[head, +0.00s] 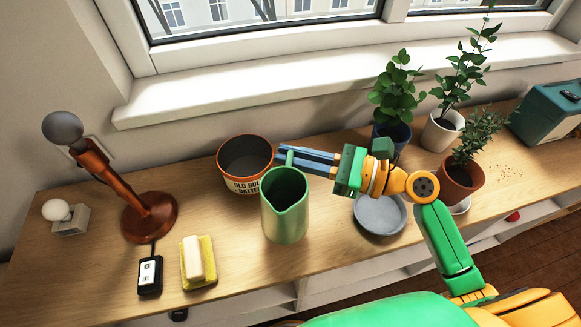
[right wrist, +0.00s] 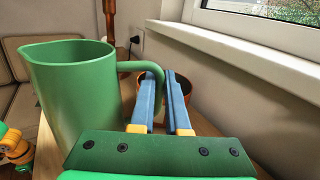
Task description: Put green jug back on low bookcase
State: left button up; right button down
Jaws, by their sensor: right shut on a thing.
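The green jug (head: 285,212) is upright over the wooden top of the low bookcase (head: 330,262), near its front edge in the head view. I cannot tell whether its base touches the wood. My right gripper (head: 284,158) reaches in from the right and is shut on the jug's handle. In the right wrist view, the jug (right wrist: 75,95) is at the left, and the blue fingers (right wrist: 160,82) close around its curved handle. My left gripper is not in view.
An orange-rimmed pot (head: 240,183) stands close behind the jug. A grey dish (head: 380,222) is to its right, with several potted plants beyond. A yellow dish with a pale block (head: 198,268), a black switch and a brown lamp (head: 148,212) are left.

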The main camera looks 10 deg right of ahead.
aim_at(287, 194)
jog(key=f, duration=0.3)
jog(key=shift+w+a+b, duration=0.15)
jog(key=shift+w+b, duration=0.15)
jog(key=shift+b, duration=0.05)
jog(key=shift+f, duration=0.35)
jog(key=shift+f, duration=0.2)
jog(key=c, duration=0.9)
grip_release()
jog(key=shift+s, duration=0.1)
